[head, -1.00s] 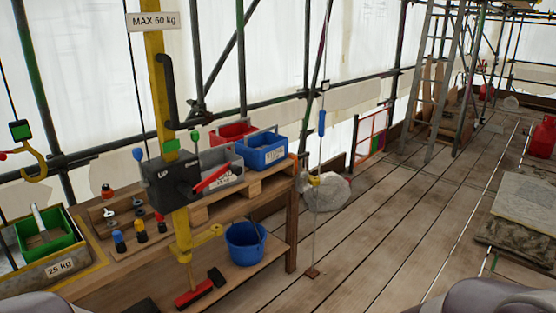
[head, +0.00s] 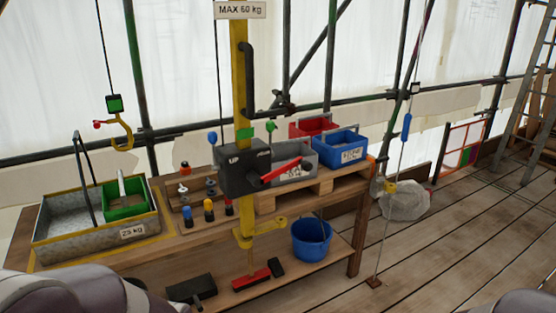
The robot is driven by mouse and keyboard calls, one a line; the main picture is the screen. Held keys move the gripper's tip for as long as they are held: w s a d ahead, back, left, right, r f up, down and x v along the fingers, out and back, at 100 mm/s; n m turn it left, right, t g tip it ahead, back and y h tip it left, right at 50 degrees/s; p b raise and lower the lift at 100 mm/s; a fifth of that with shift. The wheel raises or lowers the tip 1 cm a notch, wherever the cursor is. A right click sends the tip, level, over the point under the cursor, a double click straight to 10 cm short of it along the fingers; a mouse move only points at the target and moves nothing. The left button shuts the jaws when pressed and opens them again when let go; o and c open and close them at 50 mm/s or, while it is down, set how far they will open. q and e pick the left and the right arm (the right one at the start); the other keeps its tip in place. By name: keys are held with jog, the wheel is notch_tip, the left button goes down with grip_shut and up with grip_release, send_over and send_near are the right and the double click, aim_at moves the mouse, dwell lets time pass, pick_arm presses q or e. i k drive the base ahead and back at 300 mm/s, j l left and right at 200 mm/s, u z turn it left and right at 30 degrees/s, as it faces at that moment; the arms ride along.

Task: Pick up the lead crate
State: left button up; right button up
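Three open crates with carry handles stand on a wooden pallet at the bench's right end: a grey one (head: 294,165), a blue one (head: 340,152) and a red one (head: 312,126). The grey and blue crates bear white labels too small to read, so I cannot tell by name which is the lead crate. The grey crate is partly hidden behind the hoist's black box and red lever. A smaller green box (head: 125,202) sits in a metal tray (head: 92,240) at the left. Neither of my grippers is in view; only parts of my arms show along the bottom edge.
A yellow hoist post (head: 239,60) with a black control box (head: 243,170) stands before the bench. A yellow hook (head: 123,135) hangs above the tray. A blue bucket (head: 311,240) sits on the lower shelf. A thin line hangs right of the bench. Floor planks (head: 460,245) at right are clear.

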aim_at(286, 151)
jog(key=l+u, duration=0.15)
jog(key=i+l+z, duration=0.15)
jog(key=i+z, duration=0.65)
